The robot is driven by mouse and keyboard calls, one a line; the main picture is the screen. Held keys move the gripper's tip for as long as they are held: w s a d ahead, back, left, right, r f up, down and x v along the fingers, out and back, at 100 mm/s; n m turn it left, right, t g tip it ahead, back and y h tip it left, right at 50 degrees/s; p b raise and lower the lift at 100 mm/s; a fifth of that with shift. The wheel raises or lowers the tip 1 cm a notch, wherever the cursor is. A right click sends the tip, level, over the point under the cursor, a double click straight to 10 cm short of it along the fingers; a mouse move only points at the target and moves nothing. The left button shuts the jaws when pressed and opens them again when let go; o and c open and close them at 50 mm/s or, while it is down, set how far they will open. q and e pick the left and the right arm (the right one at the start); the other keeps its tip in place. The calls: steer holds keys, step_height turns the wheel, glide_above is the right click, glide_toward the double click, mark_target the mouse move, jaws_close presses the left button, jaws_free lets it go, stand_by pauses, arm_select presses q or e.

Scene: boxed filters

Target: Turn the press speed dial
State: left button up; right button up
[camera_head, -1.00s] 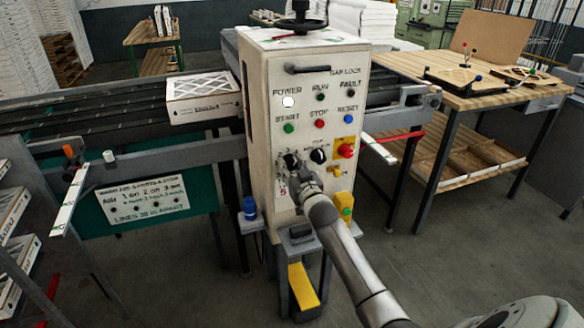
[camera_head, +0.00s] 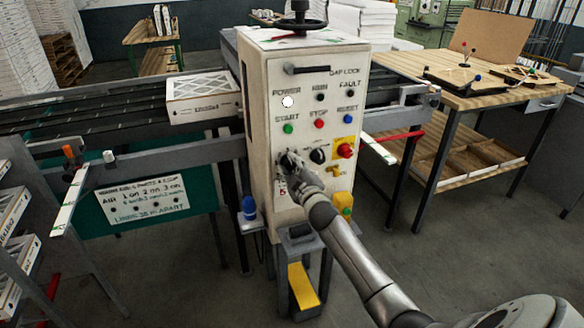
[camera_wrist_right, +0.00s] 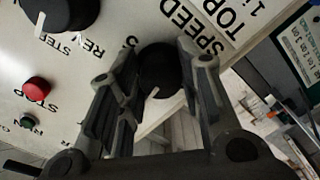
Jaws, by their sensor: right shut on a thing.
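The press speed dial (camera_head: 283,159) is a round black knob at the lower left of the white control panel (camera_head: 263,190). In the right wrist view the dial (camera_wrist_right: 158,68) sits between the two fingers, with a white pointer mark on its lower side and the word SPEED beside it. My right gripper (camera_head: 290,163) is shut on the dial, one finger on either side. It also shows in the right wrist view (camera_wrist_right: 158,78). In the head view the gripper covers much of the dial. My left gripper is not in view.
A second black knob (camera_head: 318,156) sits just right of the dial. A red stop button (camera_head: 319,124) and a larger red button (camera_head: 345,151) are nearby. A boxed filter (camera_head: 203,97) lies on the conveyor at the left. A wooden workbench (camera_head: 470,95) stands at the right.

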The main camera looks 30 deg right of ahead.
steer(key=n, duration=0.3)
steer(key=shift+n, duration=2.2)
steer(key=o, duration=1)
steer(key=shift+o, duration=0.2)
steer(key=v, duration=1.2)
